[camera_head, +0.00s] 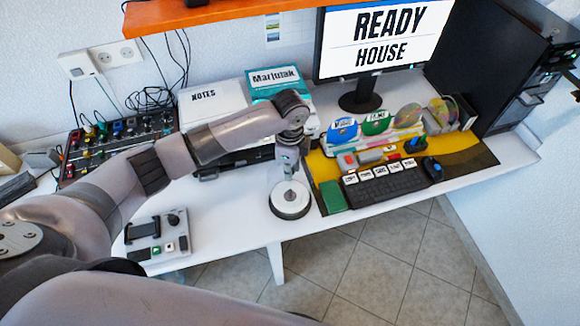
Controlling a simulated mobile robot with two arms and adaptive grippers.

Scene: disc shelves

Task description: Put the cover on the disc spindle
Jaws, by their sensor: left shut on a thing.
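My left gripper (289,170) points down over the front edge of the white desk, just left of the dark mat. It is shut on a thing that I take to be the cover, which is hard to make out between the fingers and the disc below. Right under the gripper is a round white disc with a dark rim and a grey centre, which looks like the disc spindle (291,203). I cannot tell whether the cover touches it. My right gripper is not in view.
A keyboard (386,186), a mouse (432,168) and a green box (332,196) lie to the right. A control panel (157,238) sits front left, a mixer (115,143) back left. The monitor (372,55) stands behind.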

